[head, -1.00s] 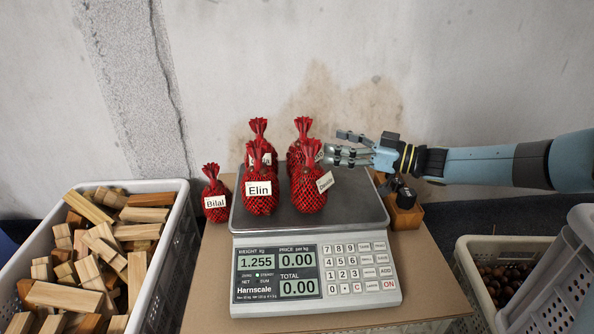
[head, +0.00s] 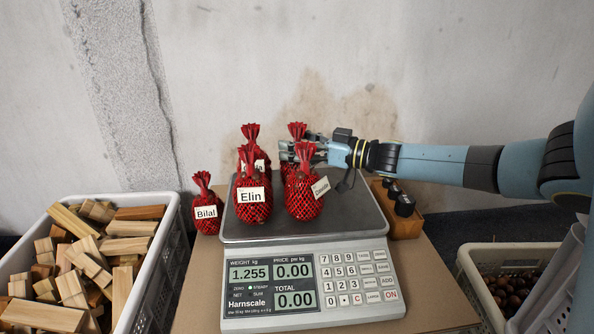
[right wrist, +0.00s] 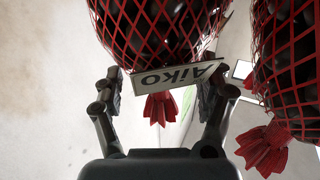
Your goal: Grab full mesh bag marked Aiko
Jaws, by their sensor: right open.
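The mesh bag marked Aiko (right wrist: 160,30), red net over dark chestnuts, fills the top of the right wrist view. Its label reads upside down and its tied tuft points down. My right gripper (right wrist: 166,92) is open, with one finger on either side of the label and tuft; contact is unclear. In the head view my right gripper (head: 292,152) is at the rear right bag (head: 297,131) on the scale, partly behind the front right bag (head: 304,190). That rear bag's label is hidden there. My left gripper is not in view.
The scale (head: 345,226) reads 1.255. The Elin bag (head: 252,212) stands front left on it, another bag (head: 251,132) behind. The Bilal bag (head: 206,218) stands beside the scale. A wooden block with dark weights (head: 404,222) is at right. Crates (head: 160,232) flank the board.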

